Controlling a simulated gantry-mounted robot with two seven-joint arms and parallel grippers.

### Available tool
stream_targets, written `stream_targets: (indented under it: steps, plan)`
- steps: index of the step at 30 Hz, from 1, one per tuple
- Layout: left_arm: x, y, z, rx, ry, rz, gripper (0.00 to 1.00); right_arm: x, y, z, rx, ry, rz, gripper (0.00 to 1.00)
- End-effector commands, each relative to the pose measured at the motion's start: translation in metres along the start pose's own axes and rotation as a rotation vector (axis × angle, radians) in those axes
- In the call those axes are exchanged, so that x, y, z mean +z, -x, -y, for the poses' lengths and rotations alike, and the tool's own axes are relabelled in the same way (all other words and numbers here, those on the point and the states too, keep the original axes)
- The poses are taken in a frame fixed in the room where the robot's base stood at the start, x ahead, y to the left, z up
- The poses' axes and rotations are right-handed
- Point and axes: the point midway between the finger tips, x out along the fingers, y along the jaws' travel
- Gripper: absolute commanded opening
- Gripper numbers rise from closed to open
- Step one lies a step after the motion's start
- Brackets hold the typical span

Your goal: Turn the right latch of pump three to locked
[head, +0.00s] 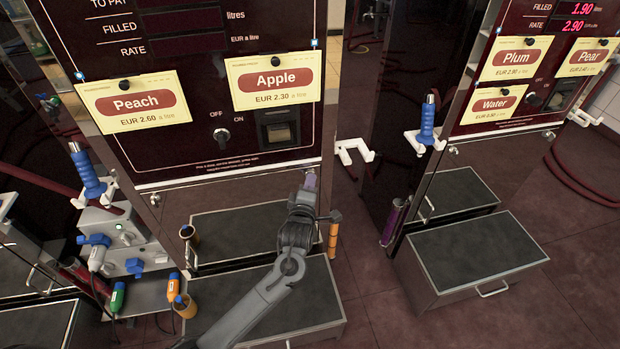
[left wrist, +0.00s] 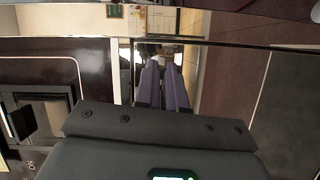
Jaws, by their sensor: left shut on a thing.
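The pump with the Peach and Apple cards (head: 195,158) stands in front of me; no pump number is readable. My left gripper (head: 311,180) is at the lower right corner of its dark panel, with the arm rising from below. In the left wrist view the two purple fingers (left wrist: 163,88) are close together, with a small pale piece (left wrist: 162,61) at their tips. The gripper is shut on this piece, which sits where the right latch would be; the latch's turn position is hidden. A small left latch (head: 155,199) shows at the panel's lower left corner. My right gripper is not in view.
A white nozzle holder (head: 352,152) juts out right of the panel. A second pump with Plum, Pear and Water cards (head: 515,58) stands farther right. Dark-topped steps (head: 478,256) stand in front of it. A grey box with blue plugs (head: 115,232) is at left.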

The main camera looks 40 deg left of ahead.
Motion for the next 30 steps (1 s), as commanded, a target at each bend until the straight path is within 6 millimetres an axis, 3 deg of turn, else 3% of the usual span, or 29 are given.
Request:
stream_targets:
  steps: [1, 12, 21, 30]
  plan:
    - [-0.001, 0.001, -0.008, -0.018, -0.030, 0.000, 0.00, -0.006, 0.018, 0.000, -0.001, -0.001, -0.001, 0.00]
    - [0.000, 0.001, -0.013, -0.147, -0.340, 0.001, 0.00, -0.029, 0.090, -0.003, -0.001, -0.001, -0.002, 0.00]
    - [0.002, 0.000, -0.013, -0.255, -0.603, 0.002, 0.00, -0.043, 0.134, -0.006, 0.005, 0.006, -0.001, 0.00]
    - [0.004, -0.001, -0.012, -0.363, -0.867, 0.003, 0.00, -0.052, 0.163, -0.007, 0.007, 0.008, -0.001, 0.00]
